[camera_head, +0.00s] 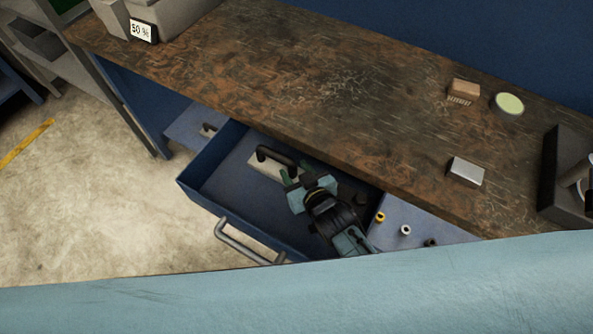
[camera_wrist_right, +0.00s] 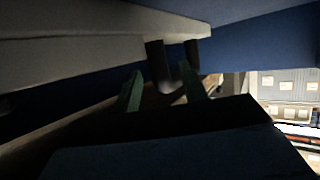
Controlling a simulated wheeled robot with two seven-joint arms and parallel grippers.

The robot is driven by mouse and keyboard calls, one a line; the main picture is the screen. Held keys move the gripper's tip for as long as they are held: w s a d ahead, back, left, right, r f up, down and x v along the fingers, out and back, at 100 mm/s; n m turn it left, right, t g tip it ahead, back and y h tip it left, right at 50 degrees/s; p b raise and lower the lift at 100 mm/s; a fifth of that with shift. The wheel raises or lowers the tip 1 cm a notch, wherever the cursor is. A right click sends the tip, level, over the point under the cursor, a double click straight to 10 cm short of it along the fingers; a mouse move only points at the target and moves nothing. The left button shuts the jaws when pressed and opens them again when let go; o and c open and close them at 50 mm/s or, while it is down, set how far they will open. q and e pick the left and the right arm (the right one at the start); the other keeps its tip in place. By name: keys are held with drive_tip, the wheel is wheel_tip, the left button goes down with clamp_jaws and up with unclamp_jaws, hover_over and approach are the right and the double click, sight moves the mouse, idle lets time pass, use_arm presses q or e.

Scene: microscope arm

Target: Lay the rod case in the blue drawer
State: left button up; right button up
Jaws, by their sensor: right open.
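The blue drawer (camera_head: 228,184) is pulled out below the workbench in the head view. A pale case with a dark handle, which looks like the rod case (camera_head: 261,171), lies inside it toward the back. My right gripper (camera_head: 293,173) is inside the drawer area, at the case's right end, its green fingers apart. In the right wrist view the fingers (camera_wrist_right: 161,90) stand open just short of the dark handle (camera_wrist_right: 157,66), below the case's pale face (camera_wrist_right: 80,48). Contact between fingers and handle cannot be made out. My left gripper is out of view.
The worn workbench top (camera_head: 320,80) overhangs the drawer's back. On it stand a silver block (camera_head: 466,171), a brown block (camera_head: 463,91), a round green-topped dish (camera_head: 508,104) and a "50 %" sign (camera_head: 143,31). Small knobs (camera_head: 405,230) sit on a blue surface right of the drawer.

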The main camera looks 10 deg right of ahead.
drive_tip(key=shift+r, duration=0.1)
drive_tip(key=shift+s+d+r, duration=0.1)
drive_tip(key=shift+s+r, duration=0.05)
drive_tip(key=shift+s, duration=0.1)
drive_tip(key=p+v, duration=0.2)
drive_tip(key=v, duration=0.5)
